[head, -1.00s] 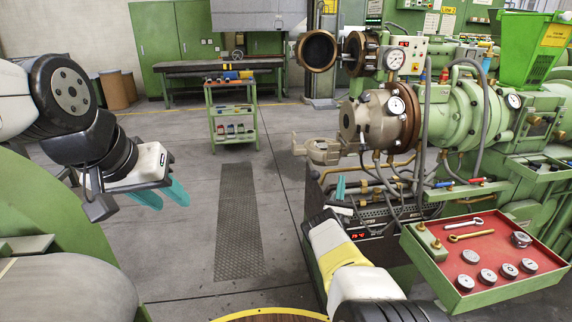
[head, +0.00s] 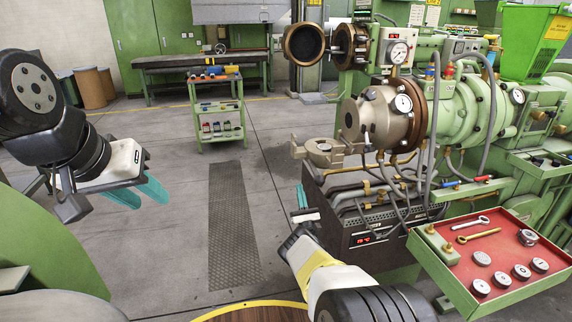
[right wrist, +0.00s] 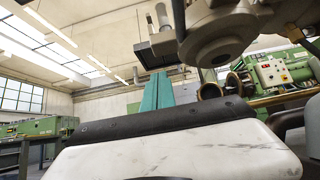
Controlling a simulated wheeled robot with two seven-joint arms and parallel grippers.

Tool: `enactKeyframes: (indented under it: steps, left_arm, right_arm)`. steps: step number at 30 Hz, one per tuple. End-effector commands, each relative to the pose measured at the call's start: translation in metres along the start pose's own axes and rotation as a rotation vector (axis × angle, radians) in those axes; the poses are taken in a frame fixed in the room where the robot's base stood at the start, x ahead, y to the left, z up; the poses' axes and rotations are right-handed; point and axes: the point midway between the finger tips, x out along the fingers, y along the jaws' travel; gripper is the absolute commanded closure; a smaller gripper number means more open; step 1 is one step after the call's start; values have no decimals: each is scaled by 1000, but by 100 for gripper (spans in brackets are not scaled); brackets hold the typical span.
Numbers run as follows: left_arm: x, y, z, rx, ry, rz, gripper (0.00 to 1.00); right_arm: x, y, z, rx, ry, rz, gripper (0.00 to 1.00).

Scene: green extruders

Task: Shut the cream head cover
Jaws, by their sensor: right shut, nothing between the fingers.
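The cream head cover (head: 324,153) is a beige ring-like piece in the head view. It stands swung open, to the left of and below the beige extruder head (head: 375,118). My right gripper (head: 303,198) has teal fingers pressed together and empty, just below and left of the cover, with a gap in the picture. In the right wrist view its shut fingers (right wrist: 157,92) point up and away, and a beige-grey metal part, probably the cover's underside, hangs at upper right (right wrist: 220,38). My left gripper (head: 138,193) is open and empty over the floor at left, far from the cover.
Hoses and pipes (head: 385,185) run below the head above a dark control box (head: 365,235). A red-lined tray (head: 500,265) with tools and discs juts out at right. A second machine's dark round cover (head: 304,42) hangs open behind. A green cart (head: 217,110) stands further back; floor at left is clear.

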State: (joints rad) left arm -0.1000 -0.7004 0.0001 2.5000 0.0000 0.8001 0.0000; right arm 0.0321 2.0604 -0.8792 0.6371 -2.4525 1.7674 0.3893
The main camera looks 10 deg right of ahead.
Motion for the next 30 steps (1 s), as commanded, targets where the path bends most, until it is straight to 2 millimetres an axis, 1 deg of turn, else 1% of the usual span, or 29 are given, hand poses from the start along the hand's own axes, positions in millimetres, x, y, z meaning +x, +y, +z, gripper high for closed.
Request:
enactKeyframes:
  steps: [1,3,11,22,30]
  left_arm:
    - [0,0,0,0,0,0,64]
    - [0,0,0,0,0,0,64]
    - [0,0,0,0,0,0,64]
    - [0,0,0,0,0,0,64]
    - [0,0,0,0,0,0,64]
  right_arm:
    - [11,2,0,1,-2,5,100]
    - [24,2,0,0,-2,4,100]
    - [67,1,1,1,-1,0,100]
    - [88,0,24,-2,-2,-1,100]
    - [92,0,28,1,0,-1,100]
